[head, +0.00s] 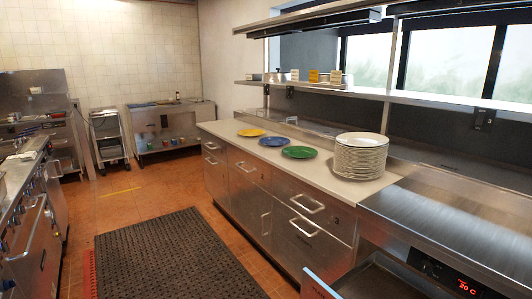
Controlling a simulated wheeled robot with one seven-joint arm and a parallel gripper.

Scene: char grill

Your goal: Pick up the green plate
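The green plate (299,152) lies flat on the white counter (327,183), just left of a tall stack of white plates (361,156). A blue plate (273,141) lies to its left and farther back. A yellow plate (251,132) is farther along the same row. The green plate is fully in view, with a small gap to the stack. My gripper is not in view.
Steel drawers with handles (307,202) front the counter. A black floor mat (175,257) lies in the aisle. A steel surface with a red display (467,287) is at right. A shelf (318,88) hangs above the counter. Cooking equipment (27,229) lines the left.

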